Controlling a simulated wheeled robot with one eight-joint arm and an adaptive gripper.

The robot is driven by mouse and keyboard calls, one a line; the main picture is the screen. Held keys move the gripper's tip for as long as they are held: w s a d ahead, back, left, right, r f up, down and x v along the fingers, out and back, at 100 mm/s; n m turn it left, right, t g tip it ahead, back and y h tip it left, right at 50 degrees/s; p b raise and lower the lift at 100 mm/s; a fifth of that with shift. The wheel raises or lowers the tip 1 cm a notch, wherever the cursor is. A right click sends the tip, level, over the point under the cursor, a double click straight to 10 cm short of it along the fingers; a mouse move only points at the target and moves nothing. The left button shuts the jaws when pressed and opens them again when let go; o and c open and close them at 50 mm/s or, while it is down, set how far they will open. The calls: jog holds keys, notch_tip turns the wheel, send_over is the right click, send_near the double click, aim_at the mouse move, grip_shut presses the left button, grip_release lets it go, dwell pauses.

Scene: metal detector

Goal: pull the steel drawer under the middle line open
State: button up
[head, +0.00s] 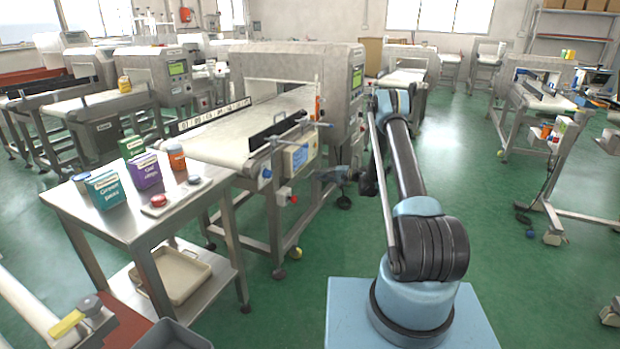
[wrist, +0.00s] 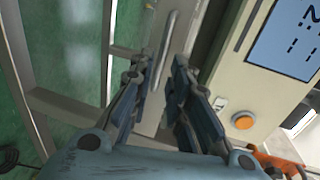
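In the wrist view a pale steel front (wrist: 188,25), which looks like the drawer's, carries a slim bar handle (wrist: 166,48). My gripper (wrist: 164,72) is open, with a clear gap between its two dark fingers. The handle lies ahead of this gap, roughly in line with it; I cannot tell whether the fingertips reach around it. In the head view my gripper (head: 338,176) is at the right side of the middle line (head: 228,142), below its belt. The drawer cannot be made out there. Whether the drawer is open or shut is unclear.
Beside the fingers in the wrist view are a control box with a display (wrist: 290,38) and an orange button (wrist: 243,121). A steel table (head: 130,218) with boxes and jars stands left of the line.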

aim_at(310, 173)
jog(key=x, duration=0.6)
jog(key=shift+w+a, duration=0.15)
jog(key=shift+a, duration=0.15)
grip_shut()
